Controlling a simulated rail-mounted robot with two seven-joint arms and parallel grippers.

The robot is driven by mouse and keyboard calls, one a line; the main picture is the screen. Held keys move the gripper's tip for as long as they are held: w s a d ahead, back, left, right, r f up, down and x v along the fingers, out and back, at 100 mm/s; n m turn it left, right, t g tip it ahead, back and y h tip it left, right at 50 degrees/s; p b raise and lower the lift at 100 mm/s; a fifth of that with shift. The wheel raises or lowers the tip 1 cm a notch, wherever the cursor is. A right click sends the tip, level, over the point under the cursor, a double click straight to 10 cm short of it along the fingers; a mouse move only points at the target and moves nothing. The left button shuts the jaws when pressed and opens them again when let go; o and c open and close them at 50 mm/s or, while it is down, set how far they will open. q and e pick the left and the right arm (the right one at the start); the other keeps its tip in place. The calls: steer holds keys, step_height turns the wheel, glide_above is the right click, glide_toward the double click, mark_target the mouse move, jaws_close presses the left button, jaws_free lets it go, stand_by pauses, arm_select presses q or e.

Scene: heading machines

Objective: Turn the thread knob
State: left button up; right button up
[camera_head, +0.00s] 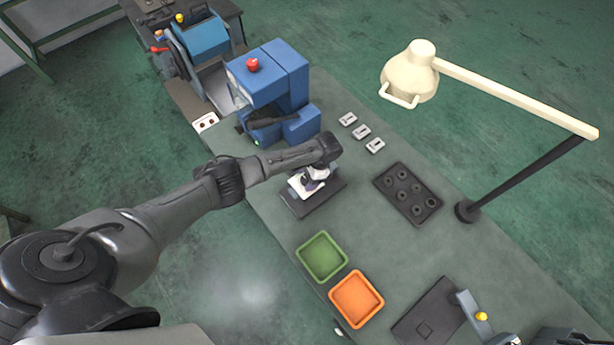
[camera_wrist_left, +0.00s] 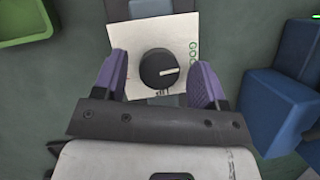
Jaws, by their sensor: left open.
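The thread knob (camera_wrist_left: 160,69) is a round black knob with a white pointer line, set on a white plate (camera_wrist_left: 185,32) that has partly visible green lettering. In the left wrist view, the purple fingers of my left gripper (camera_wrist_left: 158,80) are open, one to each side of the knob, with a gap on both sides. I cannot tell how far above the plate the fingertips are. In the head view, my left gripper (camera_head: 312,184) is over the dark base plate (camera_head: 318,204) of the small gauge stand, and the knob is hidden there.
A blue machine (camera_head: 285,75) with a red button stands behind the gripper. A green tray (camera_head: 301,252) and an orange tray (camera_head: 337,290) lie in front. A black holed block (camera_head: 385,183), several small grey parts (camera_head: 361,131) and a cream lamp (camera_head: 410,75) are to the right.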

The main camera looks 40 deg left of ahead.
arm_select(q)
steer(key=b+v, duration=0.1)
steer(key=v, duration=1.2)
steer(key=shift+r+b, duration=0.3)
steer(key=shift+r, duration=0.1)
steer(key=shift+w, duration=0.15)
steer(key=shift+d, duration=0.1)
